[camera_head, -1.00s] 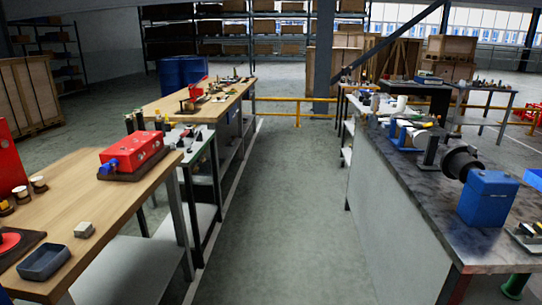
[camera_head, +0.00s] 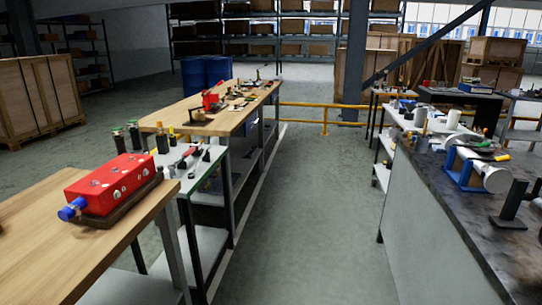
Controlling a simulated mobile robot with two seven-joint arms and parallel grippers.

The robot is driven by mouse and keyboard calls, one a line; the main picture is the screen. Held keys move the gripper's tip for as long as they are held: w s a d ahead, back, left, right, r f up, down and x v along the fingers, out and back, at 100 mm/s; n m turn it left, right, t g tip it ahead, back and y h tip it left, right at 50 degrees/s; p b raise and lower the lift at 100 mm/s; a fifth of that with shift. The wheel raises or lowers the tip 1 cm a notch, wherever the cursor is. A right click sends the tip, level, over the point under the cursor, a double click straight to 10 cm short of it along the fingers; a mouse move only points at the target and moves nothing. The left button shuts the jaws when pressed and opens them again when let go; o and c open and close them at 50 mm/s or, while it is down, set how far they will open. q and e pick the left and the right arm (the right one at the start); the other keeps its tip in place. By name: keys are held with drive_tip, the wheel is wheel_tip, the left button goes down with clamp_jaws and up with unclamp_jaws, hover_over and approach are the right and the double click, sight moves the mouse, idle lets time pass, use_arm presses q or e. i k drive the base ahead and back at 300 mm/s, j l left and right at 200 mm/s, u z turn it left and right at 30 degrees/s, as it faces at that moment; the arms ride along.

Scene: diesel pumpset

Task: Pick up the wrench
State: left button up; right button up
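I cannot make out a wrench for certain in the head view. Small tools lie on the narrow white-topped table (camera_head: 214,158) at the left, among them a dark and red item (camera_head: 187,156), too small to identify. More small tools lie on the far wooden bench (camera_head: 176,113), also too small to tell apart. Neither of my grippers shows in the head view.
A red box with a blue fitting (camera_head: 112,183) sits on the near left bench (camera_head: 40,250). A dark-topped workbench (camera_head: 425,185) with a blue stand (camera_head: 463,172) lines the right. The aisle floor (camera_head: 310,220) between is clear, up to a yellow rail (camera_head: 324,118).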

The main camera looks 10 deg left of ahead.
sight(205, 147)
drive_tip(key=i+u, duration=0.3)
drive_tip(key=i, duration=0.2)
drive_tip(key=i+u, duration=0.3)
drive_tip(key=i, duration=0.2)
drive_tip(key=i+l+u, duration=0.3)
drive_tip(key=i, duration=0.15)
